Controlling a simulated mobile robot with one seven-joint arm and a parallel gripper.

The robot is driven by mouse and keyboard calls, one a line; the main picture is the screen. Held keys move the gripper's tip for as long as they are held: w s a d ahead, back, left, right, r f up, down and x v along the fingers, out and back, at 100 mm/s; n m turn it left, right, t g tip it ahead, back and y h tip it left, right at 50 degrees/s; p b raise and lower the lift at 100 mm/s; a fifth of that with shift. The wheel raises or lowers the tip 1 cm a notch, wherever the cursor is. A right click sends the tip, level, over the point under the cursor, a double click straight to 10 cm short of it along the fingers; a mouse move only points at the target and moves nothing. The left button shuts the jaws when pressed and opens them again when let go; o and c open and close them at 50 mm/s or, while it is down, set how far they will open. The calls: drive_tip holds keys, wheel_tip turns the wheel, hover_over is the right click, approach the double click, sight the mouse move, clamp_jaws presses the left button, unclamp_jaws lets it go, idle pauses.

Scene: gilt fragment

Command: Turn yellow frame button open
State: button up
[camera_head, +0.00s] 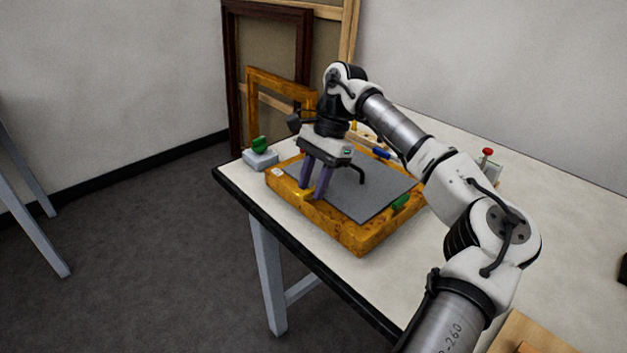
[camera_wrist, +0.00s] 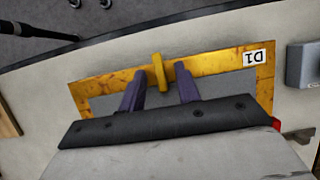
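The gilt frame (camera_head: 345,236) lies flat on the table with a grey panel (camera_head: 372,188) inside it. In the wrist view its near rail (camera_wrist: 215,68) carries a white D1 label. The yellow button (camera_wrist: 158,72) sits on that rail and lies crosswise, one end over the grey panel and the other past the rail's outer edge. My gripper (camera_head: 313,191) points down over this rail. In the wrist view its two purple fingers are apart, one on each side of the yellow button, with visible gaps. A green button (camera_head: 400,202) sits on another rail.
A pale block (camera_head: 261,158) with a green piece on top stands at the table corner beside the frame. A blue-handled tool (camera_head: 383,154) and a red-knobbed item (camera_head: 487,153) lie behind. Larger frames (camera_head: 233,80) lean on the wall. The table's right side is mostly clear.

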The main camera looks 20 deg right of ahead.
clamp_jaws()
drive_tip(key=shift+m, duration=0.3)
drive_tip(key=shift+s+d+f+m+t+b, duration=0.15)
drive_tip(key=shift+m+t+b, duration=0.35)
drive_tip(key=shift+m+b, duration=0.4)
drive_tip(key=m+t+b, duration=0.1)
drive_tip(key=m, duration=0.1)
drive_tip(key=m+b, duration=0.1)
drive_tip(key=m, duration=0.1)
drive_tip(key=shift+s+m+t, duration=0.15)
drive_tip(key=shift+m+t, duration=0.25)
drive_tip(key=m+t+b, duration=0.1)
drive_tip(key=m+b, duration=0.1)
drive_tip(key=m, duration=0.1)
drive_tip(key=m+t+h+b, duration=0.1)
drive_tip(key=m+b, duration=0.1)
drive_tip(key=m, duration=0.1)
drive_tip(key=shift+s+a+b, duration=0.2)
drive_tip(key=shift+b, duration=0.2)
drive_tip(key=shift+s+a+m+t+h+b, duration=0.1)
drive_tip(key=shift+m+t+h+b, duration=0.25)
drive_tip(key=shift+m+b, duration=0.6)
drive_tip(key=shift+a+m+t+h+b, duration=0.15)
drive_tip(key=shift+m+h+b, duration=0.3)
drive_tip(key=shift+m, duration=1)
drive_tip(key=shift+d, duration=0.1)
